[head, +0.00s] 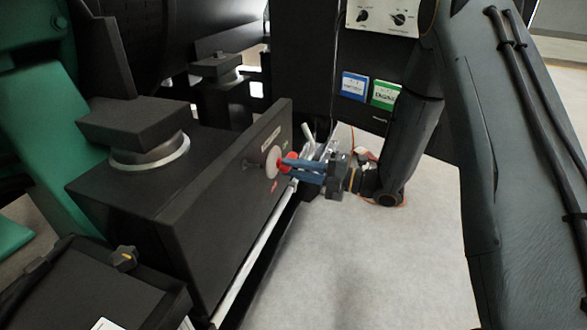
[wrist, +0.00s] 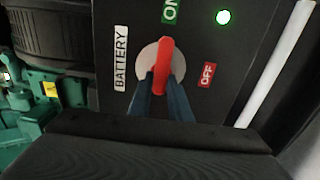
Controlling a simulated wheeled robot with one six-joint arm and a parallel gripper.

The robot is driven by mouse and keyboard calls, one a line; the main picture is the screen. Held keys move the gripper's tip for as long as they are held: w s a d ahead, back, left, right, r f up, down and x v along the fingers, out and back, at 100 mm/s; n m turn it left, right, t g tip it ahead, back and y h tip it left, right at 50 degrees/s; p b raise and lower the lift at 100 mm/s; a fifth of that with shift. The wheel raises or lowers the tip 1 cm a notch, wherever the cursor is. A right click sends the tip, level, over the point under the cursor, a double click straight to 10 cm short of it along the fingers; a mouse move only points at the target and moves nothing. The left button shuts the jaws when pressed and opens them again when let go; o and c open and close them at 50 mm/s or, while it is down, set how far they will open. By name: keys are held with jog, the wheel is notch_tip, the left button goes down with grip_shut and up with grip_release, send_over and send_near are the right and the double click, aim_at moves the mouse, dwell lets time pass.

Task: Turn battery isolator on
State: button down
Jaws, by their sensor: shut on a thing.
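The battery isolator has a red handle (wrist: 163,62) on a pale round disc (wrist: 147,58), set in a dark panel (wrist: 110,105) with a "BATTERY" label (wrist: 121,58). In the wrist view the handle's upper end points up towards the green "ON" label (wrist: 170,11). The red "OFF" label (wrist: 207,75) is to its right. My gripper (wrist: 163,80) has its blue fingers on either side of the handle's lower part, shut on it. In the head view my gripper (head: 289,164) reaches the panel from the right, and the fingers hide part of the handle.
A green lamp (wrist: 222,17) is lit on the panel near "ON". A pale rail (head: 252,257) runs along the panel's lower edge. A black box with a round collar (head: 150,155) stands behind the panel. Pale floor (head: 360,260) is clear to the right.

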dwell(0.3)
jog(key=c, duration=1.6)
grip_release()
jog(key=shift+c, duration=0.2)
jog(key=v, duration=0.8)
